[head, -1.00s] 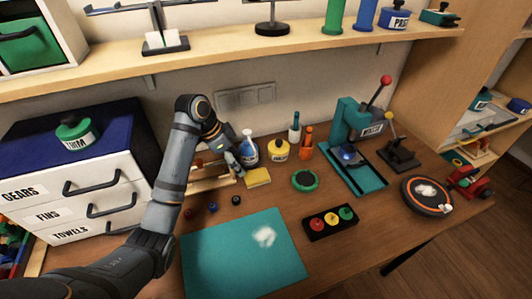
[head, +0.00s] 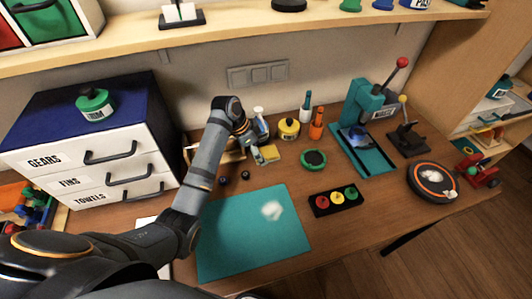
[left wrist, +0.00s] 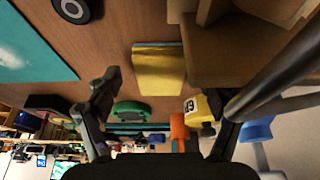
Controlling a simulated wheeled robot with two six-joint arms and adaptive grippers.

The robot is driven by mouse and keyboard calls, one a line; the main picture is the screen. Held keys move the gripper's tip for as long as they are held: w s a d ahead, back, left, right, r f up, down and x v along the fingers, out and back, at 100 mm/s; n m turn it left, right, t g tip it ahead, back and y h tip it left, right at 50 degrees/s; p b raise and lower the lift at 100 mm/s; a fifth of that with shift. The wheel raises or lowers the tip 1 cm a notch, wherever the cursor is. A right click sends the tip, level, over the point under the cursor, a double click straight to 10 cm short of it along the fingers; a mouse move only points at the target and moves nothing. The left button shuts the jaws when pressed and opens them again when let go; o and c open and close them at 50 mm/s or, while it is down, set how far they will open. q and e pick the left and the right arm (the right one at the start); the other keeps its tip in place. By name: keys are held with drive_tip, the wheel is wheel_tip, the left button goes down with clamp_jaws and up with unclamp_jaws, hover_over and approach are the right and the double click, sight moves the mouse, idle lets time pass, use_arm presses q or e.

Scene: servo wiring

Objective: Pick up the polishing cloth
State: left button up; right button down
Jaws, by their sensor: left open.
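The polishing cloth appears to be the yellow folded piece (head: 269,153) lying on the wooden bench, left of the green round tin. My left gripper (head: 257,154) is open and empty, close at the cloth's left side, and hides part of it in the head view. In the left wrist view the yellow cloth (left wrist: 158,70) lies flat between and beyond the spread fingers of the left gripper (left wrist: 172,90), next to a brown wooden block. I cannot tell whether a finger touches it. My right gripper is not in view.
A blue-capped bottle and a yellow pot (head: 289,129) stand close behind the cloth. The green tin (head: 314,159) is to its right, a wooden rack (head: 226,152) to its left. A teal mat (head: 235,240) with a white patch lies in front.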

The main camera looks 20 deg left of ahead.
use_arm(q)
drive_tip(key=shift+w+d+f, duration=0.15)
drive_tip(key=shift+f, duration=0.4)
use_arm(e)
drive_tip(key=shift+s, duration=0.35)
use_arm(q)
drive_tip(key=shift+c, duration=0.4)
drive_tip(key=c, duration=0.9)
drive_tip(key=shift+c, duration=0.3)
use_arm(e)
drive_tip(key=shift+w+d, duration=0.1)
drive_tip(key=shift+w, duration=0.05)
